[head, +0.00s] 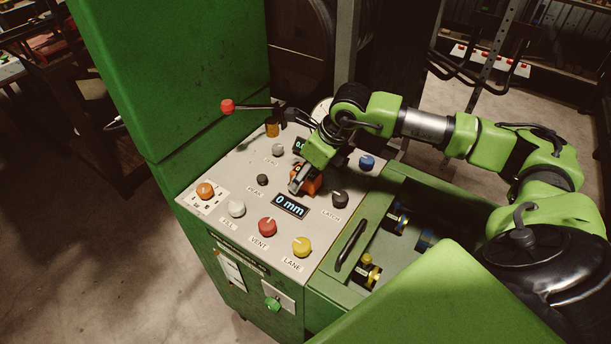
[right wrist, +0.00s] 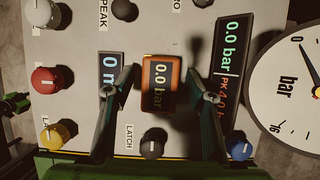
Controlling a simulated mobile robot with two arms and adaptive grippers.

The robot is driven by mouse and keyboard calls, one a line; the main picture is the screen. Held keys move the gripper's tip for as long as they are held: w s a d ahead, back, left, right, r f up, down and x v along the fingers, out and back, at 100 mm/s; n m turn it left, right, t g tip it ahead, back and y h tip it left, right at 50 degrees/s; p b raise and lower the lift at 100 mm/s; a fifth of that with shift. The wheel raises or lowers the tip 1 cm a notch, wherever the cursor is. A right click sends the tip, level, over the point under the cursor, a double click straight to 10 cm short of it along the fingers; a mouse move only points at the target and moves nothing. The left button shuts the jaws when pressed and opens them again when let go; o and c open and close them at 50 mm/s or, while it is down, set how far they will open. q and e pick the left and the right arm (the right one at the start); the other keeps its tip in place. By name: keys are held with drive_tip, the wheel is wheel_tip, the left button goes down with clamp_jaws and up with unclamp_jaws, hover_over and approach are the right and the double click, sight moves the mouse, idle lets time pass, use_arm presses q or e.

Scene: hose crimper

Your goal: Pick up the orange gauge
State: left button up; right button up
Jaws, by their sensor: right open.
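The orange gauge (right wrist: 159,86) is a small orange box with a dark display reading 0.0 bar. In the right wrist view it lies between the two fingers of my right gripper (right wrist: 160,92), which is open. A gap shows on each side of it. In the head view the orange gauge (head: 312,184) sits on the sloped grey panel, partly hidden by my right gripper (head: 300,186), which reaches down over it from the right. I cannot tell how far the fingertips are above the panel. My left gripper is not in view.
The panel (head: 217,219) carries several knobs, including a red one (head: 267,227), a yellow one (head: 301,246) and a black latch knob (head: 340,199). A red-tipped lever (head: 227,106) sticks out at the back. A large round dial (right wrist: 290,85) stands beside the right finger's side.

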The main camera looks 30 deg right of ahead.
drive_tip(key=c, duration=1.3)
drive_tip(key=shift+c, duration=0.7)
drive_tip(key=shift+r, duration=0.1)
